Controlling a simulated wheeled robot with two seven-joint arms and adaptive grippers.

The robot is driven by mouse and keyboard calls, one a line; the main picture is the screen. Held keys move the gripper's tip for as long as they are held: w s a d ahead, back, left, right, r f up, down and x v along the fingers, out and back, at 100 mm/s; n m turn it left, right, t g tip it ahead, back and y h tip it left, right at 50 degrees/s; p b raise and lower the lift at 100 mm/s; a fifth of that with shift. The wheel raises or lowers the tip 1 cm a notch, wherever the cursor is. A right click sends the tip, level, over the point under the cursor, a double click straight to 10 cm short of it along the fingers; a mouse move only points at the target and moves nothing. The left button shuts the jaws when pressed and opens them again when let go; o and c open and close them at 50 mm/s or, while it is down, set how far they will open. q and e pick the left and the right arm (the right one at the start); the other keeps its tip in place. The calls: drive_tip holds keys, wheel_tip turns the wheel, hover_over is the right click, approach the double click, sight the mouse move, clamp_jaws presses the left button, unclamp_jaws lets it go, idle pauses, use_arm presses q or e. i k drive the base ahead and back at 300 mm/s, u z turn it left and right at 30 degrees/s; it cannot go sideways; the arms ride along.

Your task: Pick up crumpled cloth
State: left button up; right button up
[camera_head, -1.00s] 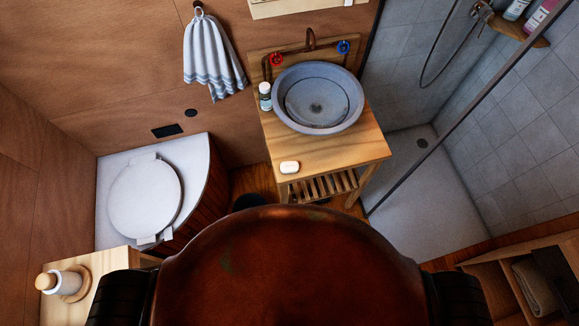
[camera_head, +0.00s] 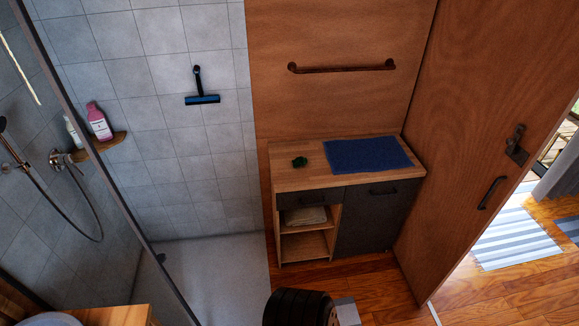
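A small dark green crumpled item (camera_head: 299,162), which looks like the crumpled cloth, lies on the wooden top of a low cabinet (camera_head: 300,178). It is left of a flat blue towel (camera_head: 367,154), with a small gap between them. It is too small to tell its material for sure. A pale folded cloth (camera_head: 305,216) sits in the cabinet's open upper shelf. Neither of my grippers is in view.
A shower with a glass edge (camera_head: 105,165) is on the left. A wooden door (camera_head: 480,150) stands open at the right, beside the cabinet. A towel bar (camera_head: 342,68) is on the wall above.

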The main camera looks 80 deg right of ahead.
sight(302, 160)
drive_tip(key=z, duration=3.1)
drive_tip(key=i, duration=0.95)
drive_tip(key=z, duration=0.65)
drive_tip(key=i, duration=0.9)
drive_tip(key=u, duration=0.25)
